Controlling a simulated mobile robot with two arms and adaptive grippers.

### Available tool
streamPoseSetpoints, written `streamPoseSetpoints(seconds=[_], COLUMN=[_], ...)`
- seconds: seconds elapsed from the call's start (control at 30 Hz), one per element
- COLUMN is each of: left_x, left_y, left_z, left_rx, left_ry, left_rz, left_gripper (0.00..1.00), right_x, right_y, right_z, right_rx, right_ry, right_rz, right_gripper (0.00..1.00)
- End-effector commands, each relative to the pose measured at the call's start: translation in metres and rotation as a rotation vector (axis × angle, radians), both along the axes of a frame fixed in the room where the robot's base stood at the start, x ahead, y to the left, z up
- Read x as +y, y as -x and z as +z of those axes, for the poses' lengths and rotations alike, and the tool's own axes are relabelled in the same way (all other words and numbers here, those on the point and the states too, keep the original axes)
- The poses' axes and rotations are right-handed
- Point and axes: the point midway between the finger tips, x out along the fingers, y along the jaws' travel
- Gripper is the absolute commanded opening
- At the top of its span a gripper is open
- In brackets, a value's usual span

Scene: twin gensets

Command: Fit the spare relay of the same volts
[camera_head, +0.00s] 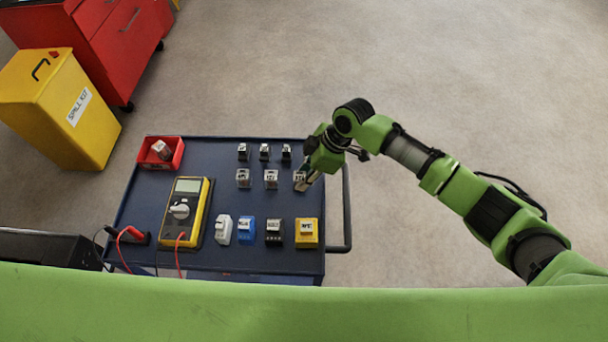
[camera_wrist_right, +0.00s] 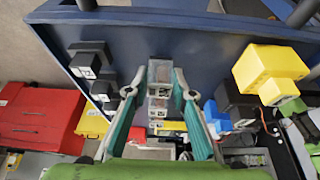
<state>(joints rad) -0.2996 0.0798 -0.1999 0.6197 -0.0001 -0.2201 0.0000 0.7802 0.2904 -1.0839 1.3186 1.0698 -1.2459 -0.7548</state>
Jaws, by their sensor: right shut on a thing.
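My right gripper (camera_head: 307,183) is at the right end of the middle row of clear-cased relays on the blue cart. It is shut on the end relay (camera_head: 299,177), which also shows between the teal fingers in the right wrist view (camera_wrist_right: 160,71). I cannot tell whether this relay is off the cart top. Two similar relays stand to its left, the middle one (camera_head: 271,179) and the left one (camera_head: 243,178). Three smaller dark-based relays (camera_head: 264,152) stand behind. A relay (camera_head: 161,149) lies in the red tray (camera_head: 181,155). Printed volts are too small to read. My left gripper is out of view.
The blue cart (camera_head: 210,150) also carries a yellow multimeter (camera_head: 187,211) with leads and a front row of white, blue, black and yellow blocks (camera_head: 307,232). A handle rail (camera_head: 347,215) runs along its right side. A yellow spill-kit bin (camera_head: 62,110) stands left; floor right is clear.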

Motion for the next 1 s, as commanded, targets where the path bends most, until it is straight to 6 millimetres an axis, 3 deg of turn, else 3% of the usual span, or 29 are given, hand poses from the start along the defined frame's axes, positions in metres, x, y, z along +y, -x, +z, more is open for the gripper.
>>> streamPoseSetpoints(seconds=[1.0], left_x=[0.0], left_y=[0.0], left_z=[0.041], left_rx=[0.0], left_ry=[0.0], left_rz=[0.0], left_gripper=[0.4], right_x=[0.0], right_y=[0.0], right_z=[0.044], right_rx=[0.0], right_ry=[-0.001], right_rz=[0.001], right_gripper=[0.0])
